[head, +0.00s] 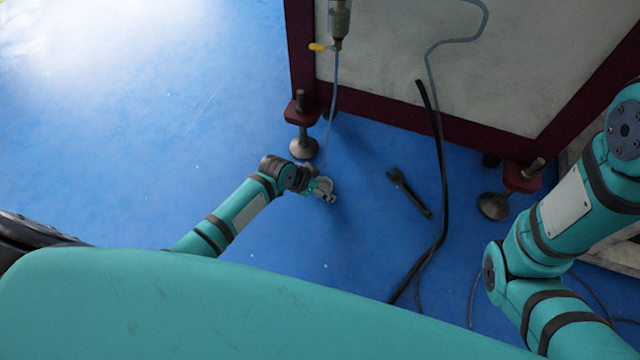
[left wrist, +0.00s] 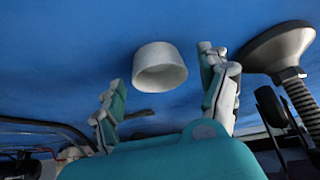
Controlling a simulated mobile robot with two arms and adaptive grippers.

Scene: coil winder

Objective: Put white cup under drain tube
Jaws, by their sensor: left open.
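The white cup (left wrist: 158,58) shows in the left wrist view against the blue floor, its rim toward the bottom of the picture. My left gripper (left wrist: 165,80) is open, with one finger on each side of the cup and gaps between. In the head view, my left gripper (head: 328,190) is low over the floor by the machine's left foot, and I cannot clearly make out the cup there. The thin drain tube (head: 334,95) hangs from the valve (head: 340,18) toward my left gripper; its lower end is not clear. My right gripper is not in view.
The machine cabinet (head: 450,70) stands behind, on feet; the left one (head: 303,147) is close to my left gripper and shows in the left wrist view (left wrist: 272,48). A wrench (head: 410,194) and a black cable (head: 440,180) lie to the right. Floor at left is clear.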

